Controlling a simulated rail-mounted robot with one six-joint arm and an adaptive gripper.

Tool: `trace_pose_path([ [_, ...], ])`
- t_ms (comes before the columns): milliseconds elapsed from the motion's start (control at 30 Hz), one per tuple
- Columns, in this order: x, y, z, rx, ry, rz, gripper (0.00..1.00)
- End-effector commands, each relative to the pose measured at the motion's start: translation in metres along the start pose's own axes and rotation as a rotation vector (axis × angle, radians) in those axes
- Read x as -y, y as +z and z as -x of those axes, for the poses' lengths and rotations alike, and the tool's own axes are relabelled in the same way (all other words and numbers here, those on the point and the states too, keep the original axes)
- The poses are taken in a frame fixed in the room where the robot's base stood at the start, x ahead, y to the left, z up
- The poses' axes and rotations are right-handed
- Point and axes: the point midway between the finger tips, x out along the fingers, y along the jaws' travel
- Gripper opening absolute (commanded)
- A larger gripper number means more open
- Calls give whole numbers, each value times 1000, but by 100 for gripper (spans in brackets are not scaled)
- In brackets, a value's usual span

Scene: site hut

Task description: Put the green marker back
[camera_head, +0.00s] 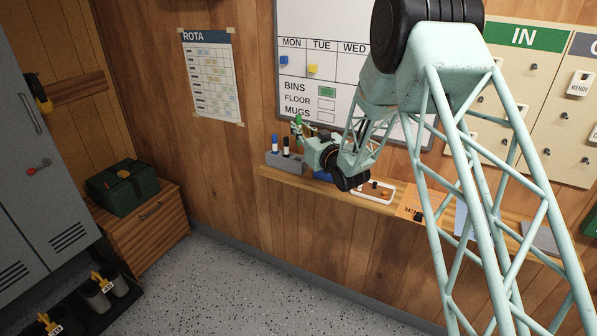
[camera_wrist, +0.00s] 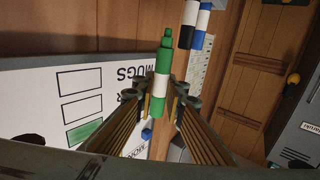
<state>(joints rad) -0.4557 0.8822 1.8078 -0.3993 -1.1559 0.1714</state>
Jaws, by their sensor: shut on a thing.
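The green marker (camera_wrist: 161,80), with a white band round its middle, is held between the fingers of my gripper (camera_wrist: 163,92) in the wrist view. In the head view the green marker (camera_head: 298,119) stands roughly upright in my gripper (camera_head: 300,127), in front of the whiteboard's lower left and above the ledge. A grey marker holder (camera_head: 290,163) sits on the ledge, just below and left of my gripper. It holds a blue marker (camera_head: 275,144) and a black marker (camera_head: 286,147). My wrist hides part of the holder's right side.
The whiteboard (camera_head: 340,55) has a green-filled box beside BINS. My arm hides part of the ledge and wall.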

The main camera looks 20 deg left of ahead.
Motion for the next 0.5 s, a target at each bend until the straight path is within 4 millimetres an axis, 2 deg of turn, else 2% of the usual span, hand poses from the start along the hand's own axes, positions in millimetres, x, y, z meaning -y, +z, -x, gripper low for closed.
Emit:
trace_pose_path([
  [267,0,5,0,1,-1,0,4],
  [500,0,32,0,3,0,0,4],
])
